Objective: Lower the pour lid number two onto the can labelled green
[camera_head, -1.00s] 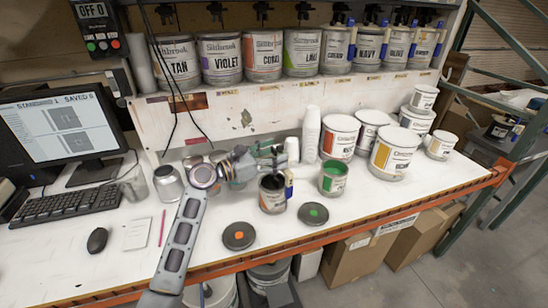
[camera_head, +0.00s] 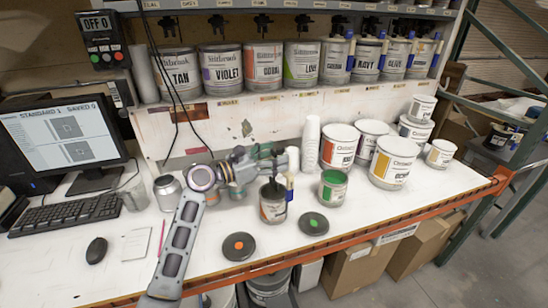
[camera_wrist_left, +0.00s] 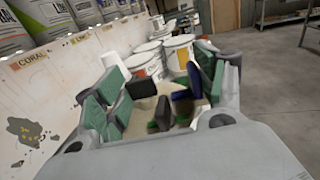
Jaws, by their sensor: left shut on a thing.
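My left gripper (camera_head: 272,158) is at the bench centre, just above a can with an orange label (camera_head: 273,210). It is shut on a dark pour lid (camera_head: 272,188) with a blue and yellow piece at its side; I cannot tell whether the lid touches this can. The left wrist view shows the green finger pads (camera_wrist_left: 160,90) around dark and blue parts, with a beige round surface below. The green can (camera_head: 333,188) stands just right of the gripper, with green on its top and label. My right gripper is not in view.
A flat dark lid with an orange dot (camera_head: 239,246) and one with a green dot (camera_head: 313,223) lie in front. Several white cans (camera_head: 395,163) and a stack of white cups (camera_head: 311,143) stand behind right. A shelf of labelled cans (camera_head: 302,62) runs above. A monitor (camera_head: 62,130) is left.

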